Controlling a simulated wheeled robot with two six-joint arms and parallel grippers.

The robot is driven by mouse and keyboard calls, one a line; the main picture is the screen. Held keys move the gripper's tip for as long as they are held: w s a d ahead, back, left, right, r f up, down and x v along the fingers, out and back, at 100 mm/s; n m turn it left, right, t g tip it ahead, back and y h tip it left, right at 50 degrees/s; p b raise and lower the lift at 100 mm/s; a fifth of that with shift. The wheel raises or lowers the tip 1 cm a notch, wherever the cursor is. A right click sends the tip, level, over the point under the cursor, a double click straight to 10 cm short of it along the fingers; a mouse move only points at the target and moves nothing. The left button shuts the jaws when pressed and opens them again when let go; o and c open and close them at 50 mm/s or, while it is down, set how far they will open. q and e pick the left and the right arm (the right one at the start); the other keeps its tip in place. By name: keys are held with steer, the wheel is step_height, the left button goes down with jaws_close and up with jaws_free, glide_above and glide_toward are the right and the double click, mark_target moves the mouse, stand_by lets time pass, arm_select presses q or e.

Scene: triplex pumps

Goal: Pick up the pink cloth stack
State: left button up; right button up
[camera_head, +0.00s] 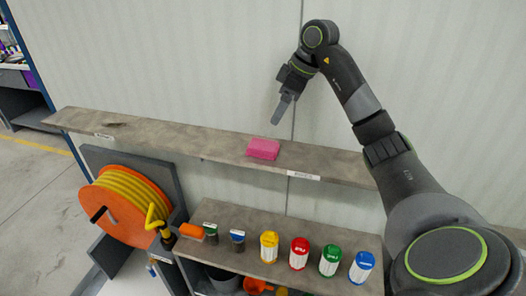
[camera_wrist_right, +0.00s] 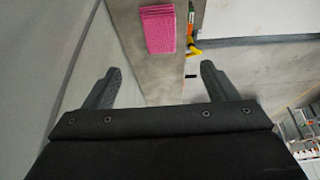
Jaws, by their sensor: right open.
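The pink cloth stack (camera_head: 263,148) lies on the upper shelf (camera_head: 200,139), right of the shelf's middle, in the head view. In the right wrist view the pink cloth stack (camera_wrist_right: 158,29) is at the top, ahead of the fingers and a little left of centre between them. My right gripper (camera_head: 283,109) is above the shelf, a little above and right of the stack, pointing down. It also shows in the right wrist view (camera_wrist_right: 160,84), with its fingers wide apart and nothing between them. It does not touch the stack. My left gripper is not in view.
Yellow, red, green and blue-lidded containers (camera_head: 299,253) stand on the lower shelf (camera_head: 250,222) with two small dark jars and an orange item. An orange hose reel (camera_head: 127,207) is at left. A wall (camera_head: 200,60) rises behind the upper shelf. The upper shelf is mostly clear left of the stack.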

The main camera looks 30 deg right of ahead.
steer(key=p, duration=0.2)
glide_above(265, 144)
steer(key=s, duration=0.1)
steer(key=f, duration=0.7)
steer(key=shift+s+d+f, duration=0.1)
steer(key=shift+d+f, duration=0.3)
steer(key=p+x, duration=0.1)
steer(key=x, duration=0.1)
steer(key=p+x, duration=0.1)
steer(key=x, duration=0.1)
steer(key=shift+d+f, duration=0.15)
steer(key=shift+f, duration=0.65)
steer(key=c, duration=1.1)
